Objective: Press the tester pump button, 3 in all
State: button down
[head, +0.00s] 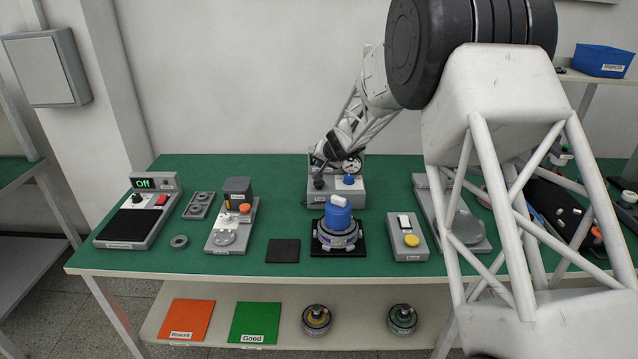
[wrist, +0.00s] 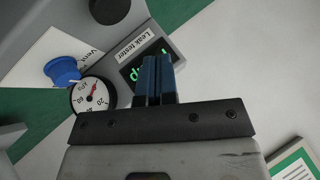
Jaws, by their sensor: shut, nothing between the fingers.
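The grey leak tester (head: 350,198) stands at the back middle of the green table. It has a round dial gauge (head: 351,166) and a blue knob (head: 349,180). In the wrist view the blue knob (wrist: 62,70) lies near a label that seems to read "Vent", beside the gauge (wrist: 93,97) with its red needle. A dark round part (wrist: 105,9) shows at the top edge; I cannot tell if it is the pump button. My gripper (wrist: 159,62) is shut and empty, its fingertips over the tester's green display, which they partly hide. Contact cannot be told.
My arm hides much of the table's right side.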

aim_at(321, 182)
jog(key=shift+f, duration=2)
jog(key=shift+f, duration=0.1)
dwell(0.6)
jog(key=shift+f, duration=0.3)
jog(key=shift+f, duration=1.05)
dwell(1.9)
jog(key=shift+r, duration=1.4)
jog(key=shift+r, duration=0.1)
jog(key=shift+r, duration=2.4)
